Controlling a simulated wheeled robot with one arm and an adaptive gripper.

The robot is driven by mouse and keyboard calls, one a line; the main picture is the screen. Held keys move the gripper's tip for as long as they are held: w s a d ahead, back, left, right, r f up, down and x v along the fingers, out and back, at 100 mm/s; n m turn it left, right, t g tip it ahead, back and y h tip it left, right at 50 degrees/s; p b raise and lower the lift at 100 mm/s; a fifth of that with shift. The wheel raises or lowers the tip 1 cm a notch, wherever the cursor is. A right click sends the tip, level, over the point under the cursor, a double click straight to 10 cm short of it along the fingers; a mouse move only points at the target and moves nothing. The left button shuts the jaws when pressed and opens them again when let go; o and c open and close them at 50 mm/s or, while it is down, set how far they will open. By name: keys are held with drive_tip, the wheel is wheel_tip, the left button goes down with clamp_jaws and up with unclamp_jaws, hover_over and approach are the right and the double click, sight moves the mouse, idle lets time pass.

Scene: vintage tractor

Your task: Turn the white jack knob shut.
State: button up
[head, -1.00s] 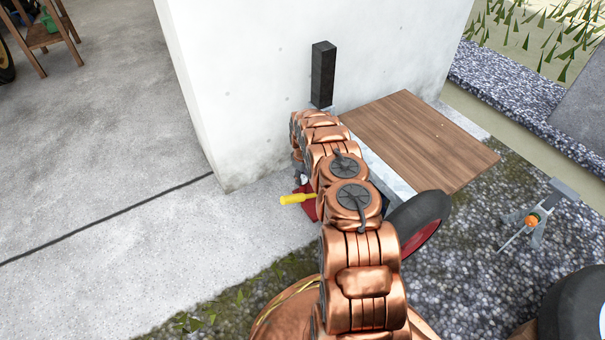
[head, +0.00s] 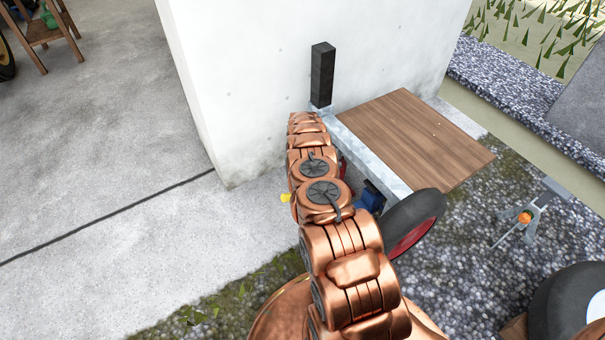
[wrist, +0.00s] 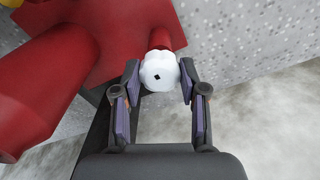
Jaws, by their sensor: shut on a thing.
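The white jack knob (wrist: 160,72) is a small lobed knob with a dark square mark in its face, on the end of a short red stem. It shows in the wrist view between the two fingers of my gripper (wrist: 159,78), which is shut on it. The red jack body (wrist: 95,40) fills the upper left of the wrist view. In the head view my arm hides the knob and my gripper. Only the tip of a yellow handle (head: 285,198) shows left of my arm.
A wooden trailer deck (head: 415,138) with a black post (head: 322,75) stands by the white wall (head: 235,80). A black tyre (head: 415,222) is close to the right of my arm. A grey stand (head: 535,215) is farther right.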

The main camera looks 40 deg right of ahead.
idle(0.4)
drive_tip(key=o, duration=1.1)
drive_tip(key=shift+o, duration=0.2)
drive_tip(key=shift+r, duration=0.15)
wheel_tip(320, 180, up, 2)
drive_tip(key=shift+w+r, duration=0.1)
drive_tip(key=shift+w, duration=0.05)
wheel_tip(320, 180, up, 10)
drive_tip(key=shift+f, duration=0.2)
